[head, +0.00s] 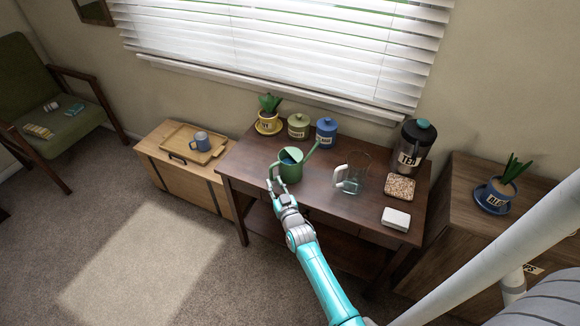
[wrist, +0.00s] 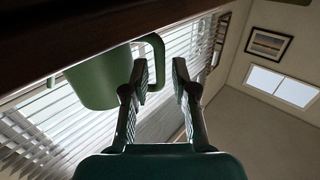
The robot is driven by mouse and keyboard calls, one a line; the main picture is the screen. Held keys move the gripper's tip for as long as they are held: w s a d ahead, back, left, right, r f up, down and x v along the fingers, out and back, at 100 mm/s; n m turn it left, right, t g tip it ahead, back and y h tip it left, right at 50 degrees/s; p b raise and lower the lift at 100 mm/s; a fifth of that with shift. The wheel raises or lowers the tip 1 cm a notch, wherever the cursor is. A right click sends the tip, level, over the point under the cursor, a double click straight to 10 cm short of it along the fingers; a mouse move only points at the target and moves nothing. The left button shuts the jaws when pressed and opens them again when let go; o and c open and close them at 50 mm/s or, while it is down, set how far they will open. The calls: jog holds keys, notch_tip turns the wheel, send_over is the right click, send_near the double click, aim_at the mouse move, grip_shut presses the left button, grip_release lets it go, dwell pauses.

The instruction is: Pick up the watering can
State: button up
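The green watering can (head: 291,170) stands upright near the front left edge of the dark wooden table (head: 325,190), its spout pointing up and right. My gripper (head: 276,184) reaches it from the front, at its near left side. In the wrist view my gripper (wrist: 160,72) is open, with a clear gap between its two fingers. The can (wrist: 92,82) is left of the fingers there. Its handle loop (wrist: 159,48) appears in the gap, nearer the left finger; I cannot tell whether they touch.
A glass pitcher (head: 356,178) stands right of the can. Behind are a green canister (head: 299,128), a blue canister (head: 326,135) and a potted plant (head: 268,118). A tea dispenser (head: 411,150) and a white block (head: 396,218) are at the right.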

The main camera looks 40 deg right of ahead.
aim_at(272, 177)
jog(key=shift+x, duration=2.3)
grip_shut()
jog(key=shift+r, duration=0.15)
